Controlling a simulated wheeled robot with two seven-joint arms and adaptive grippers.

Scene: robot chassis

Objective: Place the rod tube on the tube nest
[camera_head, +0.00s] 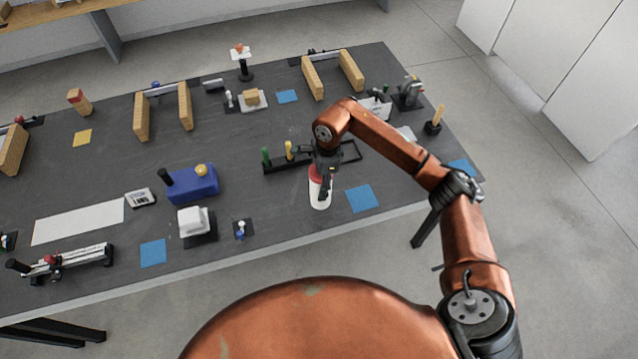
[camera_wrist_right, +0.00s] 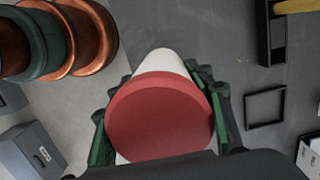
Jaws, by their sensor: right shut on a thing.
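A white tube with a wide red cap (camera_head: 317,173) is upright near the front edge of the table; I take it for the rod tube. My right gripper (camera_head: 323,188) is shut around it from above. In the right wrist view the red cap (camera_wrist_right: 160,117) fills the space between the fingers. I cannot tell whether its base touches the table. Behind it a black rack (camera_head: 277,166) holds a green rod and a yellow rod, with an open black square frame (camera_head: 351,151) at its right. I cannot tell which part is the tube nest. My left gripper is not in view.
A blue mat (camera_head: 362,198) lies bare to the right of the tube. A blue box (camera_head: 190,186) and a white block on a dark base (camera_head: 195,222) stand to the left. Wooden blocks (camera_head: 313,77) stand at the back. The tabletop just left of the tube is clear.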

